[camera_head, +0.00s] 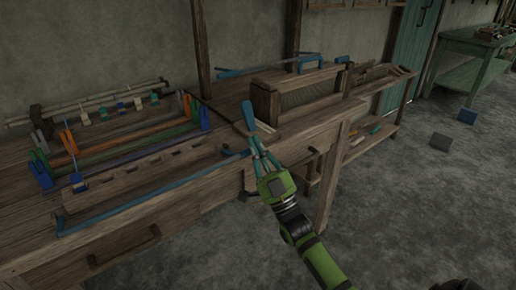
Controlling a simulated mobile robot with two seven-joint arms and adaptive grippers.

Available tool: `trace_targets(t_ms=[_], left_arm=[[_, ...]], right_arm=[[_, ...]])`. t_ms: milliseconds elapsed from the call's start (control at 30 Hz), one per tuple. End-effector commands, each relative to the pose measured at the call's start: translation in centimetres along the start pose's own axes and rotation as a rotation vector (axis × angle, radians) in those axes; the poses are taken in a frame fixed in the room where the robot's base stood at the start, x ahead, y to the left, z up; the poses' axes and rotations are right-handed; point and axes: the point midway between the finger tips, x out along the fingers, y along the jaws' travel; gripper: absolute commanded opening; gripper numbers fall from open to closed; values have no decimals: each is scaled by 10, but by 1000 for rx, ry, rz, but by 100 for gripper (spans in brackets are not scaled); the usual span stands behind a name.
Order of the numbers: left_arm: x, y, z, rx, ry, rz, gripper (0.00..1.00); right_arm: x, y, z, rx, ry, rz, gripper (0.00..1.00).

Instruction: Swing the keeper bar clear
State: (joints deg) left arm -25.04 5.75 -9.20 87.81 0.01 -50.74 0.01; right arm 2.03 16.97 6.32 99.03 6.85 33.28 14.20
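My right gripper (261,150) reaches in from the lower right to the bench's front edge, with its teal fingers pointing up. A long blue bar (150,194) with bent ends runs along the front of the loom; it looks like the keeper bar, but I cannot be sure. Its right end comes close to my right fingers. A short upright blue handle (249,115) stands just beyond the fingertips. I cannot tell whether the fingers touch the handle or the bar, or how far apart they are. My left gripper is not in view.
The wooden bench (195,198) holds a frame with orange, green and purple bars (130,145). A slatted wooden box (305,95) stands behind my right gripper. The floor at right is mostly clear; a green table (470,45) stands far back.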

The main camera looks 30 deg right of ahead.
Motion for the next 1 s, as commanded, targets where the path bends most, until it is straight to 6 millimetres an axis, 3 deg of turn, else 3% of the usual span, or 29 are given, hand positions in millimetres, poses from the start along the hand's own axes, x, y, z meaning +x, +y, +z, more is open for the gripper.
trace_targets(t_ms=[167, 200, 300, 533, 700, 1000], left_arm=[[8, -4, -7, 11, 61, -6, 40], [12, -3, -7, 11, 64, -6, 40], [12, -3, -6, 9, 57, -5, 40], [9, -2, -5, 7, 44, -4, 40], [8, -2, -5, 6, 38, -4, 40], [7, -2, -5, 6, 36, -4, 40]], right_arm=[[26, 0, -16, 0, 5, -1, 0], [8, 0, -11, 0, -4, 0, 0], [-19, 0, -15, 0, -3, 0, 0], [-62, 1, -23, 0, 2, 0, 0], [-76, 1, -26, 0, 5, -1, 0], [-79, 1, -27, 0, 7, -1, 0]])
